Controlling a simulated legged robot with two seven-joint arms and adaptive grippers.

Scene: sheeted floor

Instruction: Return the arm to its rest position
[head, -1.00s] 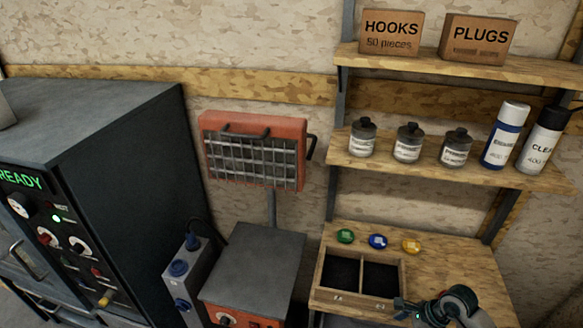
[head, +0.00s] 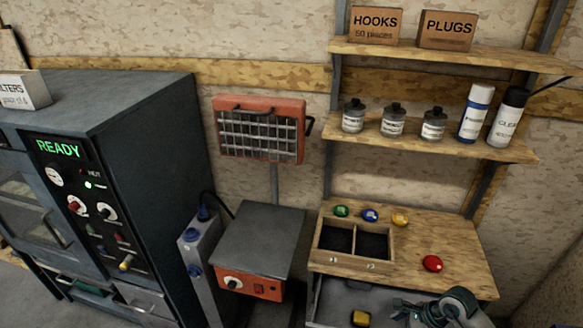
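One of my arms, which looks like the right, shows at the bottom right of the head view, with its gripper (head: 408,309) low in front of the wooden bench (head: 455,280). The gripper is small and partly cut off by the lower edge, so I cannot tell whether its fingers are open or shut. I see nothing clearly held in it. My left gripper is out of view.
A red knob-like piece (head: 432,263) lies on the bench, right of a two-compartment box (head: 318,248). Green (head: 341,211), blue (head: 370,215) and yellow (head: 400,220) pieces stand behind the box. Below is an open drawer (head: 335,300) with a yellow-topped piece (head: 360,318).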

